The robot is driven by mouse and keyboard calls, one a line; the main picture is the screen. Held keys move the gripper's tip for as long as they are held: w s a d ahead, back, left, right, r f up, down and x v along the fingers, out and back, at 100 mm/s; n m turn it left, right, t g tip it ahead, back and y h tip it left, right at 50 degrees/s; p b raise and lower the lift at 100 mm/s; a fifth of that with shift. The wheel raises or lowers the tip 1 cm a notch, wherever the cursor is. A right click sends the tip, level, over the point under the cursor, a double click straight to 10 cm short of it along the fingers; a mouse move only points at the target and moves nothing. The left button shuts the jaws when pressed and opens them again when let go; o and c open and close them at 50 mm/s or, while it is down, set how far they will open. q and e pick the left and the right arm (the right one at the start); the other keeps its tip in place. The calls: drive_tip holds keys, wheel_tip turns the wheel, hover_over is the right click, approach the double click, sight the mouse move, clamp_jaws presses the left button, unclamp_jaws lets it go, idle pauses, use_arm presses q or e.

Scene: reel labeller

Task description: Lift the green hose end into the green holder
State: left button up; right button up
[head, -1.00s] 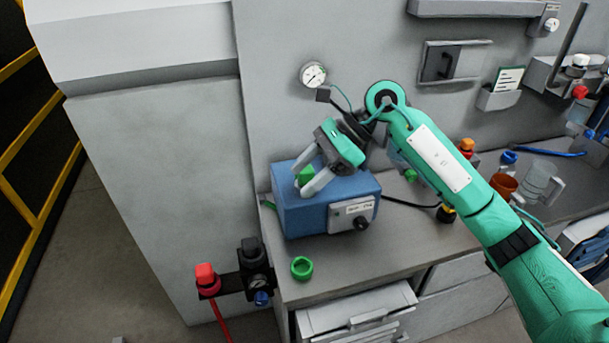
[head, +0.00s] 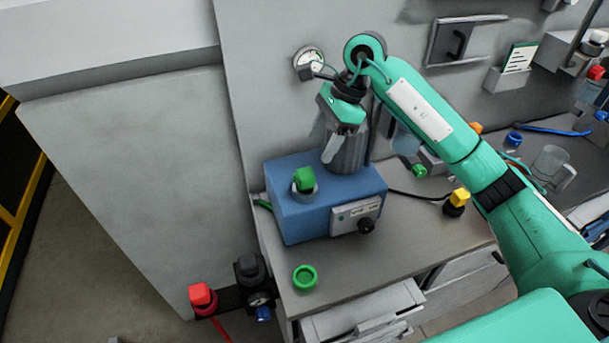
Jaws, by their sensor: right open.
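The green hose end (head: 304,180) looks like a green block standing upright in a pale ring on top of the blue box (head: 300,215). A short piece of green hose (head: 263,204) shows at the box's left edge. A green ring (head: 304,277), which looks like the green holder, is at the bench's front left corner and looks empty. My right gripper (head: 325,148) is open, up and to the right of the green block and apart from it. Its fingers point down over the back of the box, in front of a grey cylindrical shape. My left gripper is not in view.
A red plug (head: 203,298) and a black fitting (head: 250,268) sit on a bracket off the bench's left front. A yellow-topped plug (head: 458,200) stands right of the box. An open drawer (head: 365,312) juts out below. A gauge (head: 309,62) is on the wall.

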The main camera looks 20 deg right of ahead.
sight(306, 171)
drive_tip(key=x, duration=0.3)
drive_tip(key=shift+w+a+f+p, duration=0.15)
drive_tip(key=shift+a+f+p, duration=0.1)
drive_tip(key=shift+f+p, duration=0.15)
drive_tip(key=shift+f, duration=0.15)
drive_tip(key=shift+a+f+p, duration=0.35)
drive_tip(key=shift+p, duration=0.2)
drive_tip(key=p+x, duration=0.2)
drive_tip(key=x, duration=0.1)
drive_tip(key=shift+s+a, duration=0.15)
drive_tip(key=shift+s, duration=0.1)
drive_tip(key=shift+a+f, duration=0.2)
drive_tip(key=shift+f, duration=0.4)
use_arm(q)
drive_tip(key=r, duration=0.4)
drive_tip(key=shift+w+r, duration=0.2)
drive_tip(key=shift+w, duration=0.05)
use_arm(e)
drive_tip(key=c, duration=1.2)
